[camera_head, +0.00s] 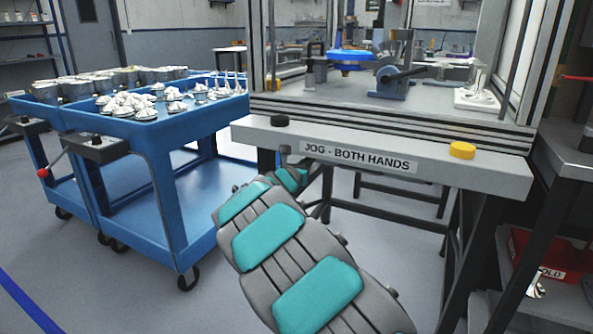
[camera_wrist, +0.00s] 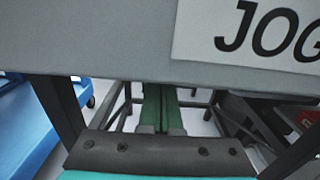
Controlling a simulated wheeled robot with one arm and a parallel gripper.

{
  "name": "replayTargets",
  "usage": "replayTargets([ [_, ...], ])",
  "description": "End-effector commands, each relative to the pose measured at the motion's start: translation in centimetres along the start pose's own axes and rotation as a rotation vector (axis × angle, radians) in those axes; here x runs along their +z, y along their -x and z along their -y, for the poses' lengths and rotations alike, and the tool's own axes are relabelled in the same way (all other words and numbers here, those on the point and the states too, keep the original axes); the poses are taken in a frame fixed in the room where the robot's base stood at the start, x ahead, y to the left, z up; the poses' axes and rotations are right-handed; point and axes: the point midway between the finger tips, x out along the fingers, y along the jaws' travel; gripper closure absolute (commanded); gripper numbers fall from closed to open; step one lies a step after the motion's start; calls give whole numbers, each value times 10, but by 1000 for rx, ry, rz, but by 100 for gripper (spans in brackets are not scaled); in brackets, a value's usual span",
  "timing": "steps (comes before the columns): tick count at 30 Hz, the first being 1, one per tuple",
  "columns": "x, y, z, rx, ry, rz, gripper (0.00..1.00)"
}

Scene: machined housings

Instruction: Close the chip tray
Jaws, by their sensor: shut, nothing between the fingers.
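I cannot pick out a chip tray for sure in either view. The machine's grey front beam (camera_head: 380,150) carries a label reading "JOG - BOTH HANDS" (camera_head: 358,158). The beam and part of the label also fill the top of the wrist view. My gripper (camera_wrist: 161,92) shows there as two green fingers side by side, shut and empty, reaching below the beam's lower edge. In the head view my teal-padded arm reaches forward to the beam's lower left, and the fingers are hidden.
A blue cart (camera_head: 160,220) with metal parts on top stands left of the machine. A black button (camera_head: 279,120) and a yellow button (camera_head: 462,150) sit on the beam. Dark frame legs stand under the machine. A red bin (camera_head: 540,255) is at the lower right.

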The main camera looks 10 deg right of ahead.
Motion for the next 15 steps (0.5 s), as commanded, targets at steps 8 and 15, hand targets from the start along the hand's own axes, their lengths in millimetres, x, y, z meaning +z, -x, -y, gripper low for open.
replayTargets([
  [8, 0, 0, 0, -1, 0, 0, 100],
  [15, 0, 12, 0, -1, 1, 1, 100],
])
